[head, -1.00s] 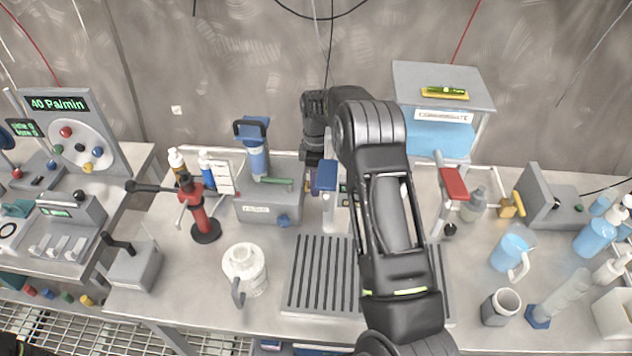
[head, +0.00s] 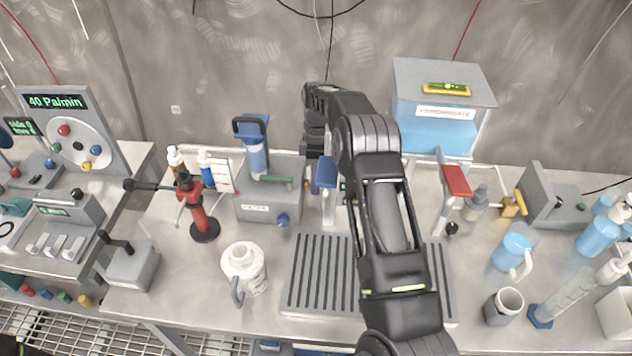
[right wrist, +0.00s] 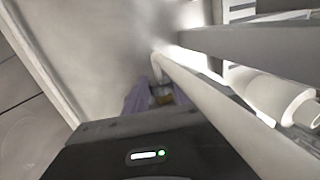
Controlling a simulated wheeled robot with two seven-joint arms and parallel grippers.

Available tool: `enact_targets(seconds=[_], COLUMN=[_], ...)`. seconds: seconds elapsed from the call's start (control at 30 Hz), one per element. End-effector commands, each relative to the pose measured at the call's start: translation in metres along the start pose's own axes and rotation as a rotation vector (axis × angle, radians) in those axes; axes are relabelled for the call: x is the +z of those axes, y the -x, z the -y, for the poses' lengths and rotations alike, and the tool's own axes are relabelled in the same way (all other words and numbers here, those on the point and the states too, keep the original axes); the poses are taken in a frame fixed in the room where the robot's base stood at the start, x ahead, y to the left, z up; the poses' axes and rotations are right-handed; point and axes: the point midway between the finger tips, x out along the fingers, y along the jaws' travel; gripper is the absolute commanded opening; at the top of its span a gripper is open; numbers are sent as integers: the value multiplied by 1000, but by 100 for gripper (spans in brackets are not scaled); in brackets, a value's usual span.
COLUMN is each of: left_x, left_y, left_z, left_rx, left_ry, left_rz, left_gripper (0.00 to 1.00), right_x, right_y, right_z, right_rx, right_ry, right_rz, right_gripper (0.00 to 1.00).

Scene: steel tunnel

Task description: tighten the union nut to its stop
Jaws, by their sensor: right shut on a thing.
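My right arm reaches from the bottom right to the back of the bench. Its dark gripper (head: 315,158) points down between the grey pump box and the blue-topped stand. By its place, it is shut on the union nut, but its fingertips and the nut are mostly hidden. A small purple part (head: 314,184) shows just below it. My left gripper is not in view.
A blue-topped stand (head: 328,188) is close right of the gripper, and a grey box (head: 262,208) with a blue-handled cylinder is left. A slotted grey plate (head: 318,270) lies in front. A white jug (head: 244,268) and red stand (head: 203,222) are further left.

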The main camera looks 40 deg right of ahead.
Motion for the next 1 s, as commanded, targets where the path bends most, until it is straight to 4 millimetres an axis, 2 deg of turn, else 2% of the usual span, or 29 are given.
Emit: enact_targets(seconds=[0.17, 0.2, 0.43, 1.0], left_x=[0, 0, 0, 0], left_y=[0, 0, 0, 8], left_z=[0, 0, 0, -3], left_rx=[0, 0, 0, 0], left_ry=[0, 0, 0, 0], left_rz=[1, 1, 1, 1], left_gripper=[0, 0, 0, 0], right_x=[0, 0, 0, -1], right_y=[1, 1, 0, 3], right_z=[0, 0, 0, 2], right_rx=[2, 3, 2, 57], right_ry=[0, 0, 0, 0], right_rz=[-2, -2, -1, 1], right_gripper=[0, 34, 52, 52])
